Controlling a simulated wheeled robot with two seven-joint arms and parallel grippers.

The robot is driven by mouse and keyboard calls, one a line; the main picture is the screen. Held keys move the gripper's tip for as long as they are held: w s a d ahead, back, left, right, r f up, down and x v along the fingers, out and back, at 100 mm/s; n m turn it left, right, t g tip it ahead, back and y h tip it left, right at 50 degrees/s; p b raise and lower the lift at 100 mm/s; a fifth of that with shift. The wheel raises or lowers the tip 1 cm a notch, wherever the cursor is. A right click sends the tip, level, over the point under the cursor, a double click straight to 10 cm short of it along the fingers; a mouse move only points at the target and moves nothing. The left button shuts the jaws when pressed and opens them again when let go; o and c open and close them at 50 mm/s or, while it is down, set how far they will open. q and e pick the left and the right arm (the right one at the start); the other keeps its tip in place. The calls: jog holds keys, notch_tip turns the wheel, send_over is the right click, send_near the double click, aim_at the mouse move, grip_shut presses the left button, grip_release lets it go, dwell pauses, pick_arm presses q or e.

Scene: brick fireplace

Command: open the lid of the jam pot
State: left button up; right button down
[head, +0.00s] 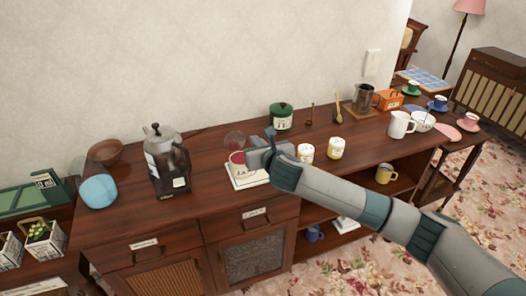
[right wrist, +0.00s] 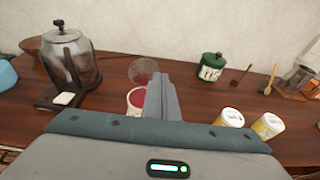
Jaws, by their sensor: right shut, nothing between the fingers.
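The jam pot (head: 237,166) is a small pale pot with a label, standing on a white square base (head: 245,181) on the wooden sideboard. In the right wrist view the pot (right wrist: 135,98) shows red jam in its open mouth. Its round, see-through lid (head: 234,140) stands tilted up behind the mouth; it also shows in the right wrist view (right wrist: 142,70). My right gripper (head: 257,158) is shut and empty, just right of the pot. Its fingers (right wrist: 161,95) hide part of the pot's right side; whether they touch it I cannot tell. My left gripper is not in view.
A coffee maker (head: 167,160) stands left of the pot. A green canister (head: 281,117) is behind to the right. Two white jars, one the nearer-left jar (head: 305,153) and one the right jar (head: 336,148), stand right of my gripper. Free wood lies between coffee maker and pot.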

jog(key=b+v, duration=0.1)
jog(key=v, duration=0.5)
jog(key=shift+s, duration=0.2)
jog(key=shift+d, duration=0.1)
